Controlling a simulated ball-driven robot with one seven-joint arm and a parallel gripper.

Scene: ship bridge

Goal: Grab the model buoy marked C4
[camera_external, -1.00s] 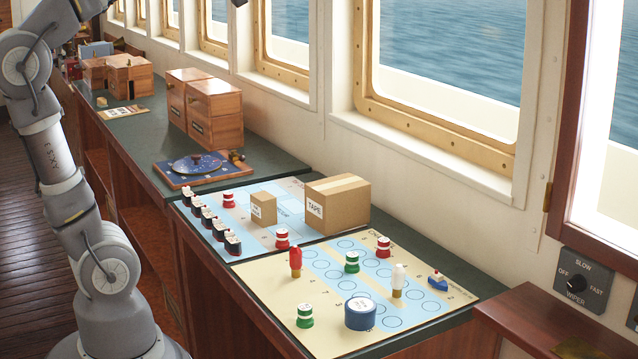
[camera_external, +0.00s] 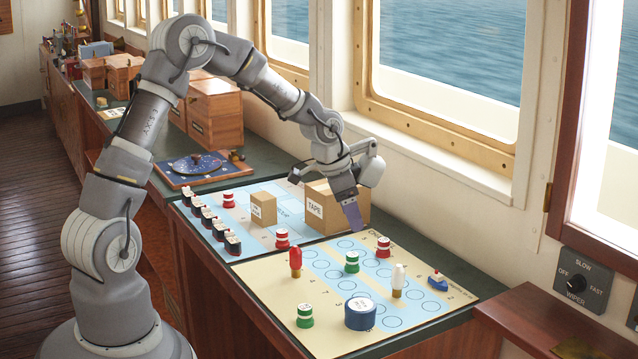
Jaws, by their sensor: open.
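Several small model buoys stand on the gridded boards, and the marking C4 is too small to read on any of them. A red-and-white buoy (camera_external: 383,247) stands at the back of the near board, with a green-and-white buoy (camera_external: 352,262) left of it. Another green-and-white buoy (camera_external: 305,316) is at the front left. Red-and-white buoys stand on the far board, one near (camera_external: 282,238) and one farther back (camera_external: 228,200).

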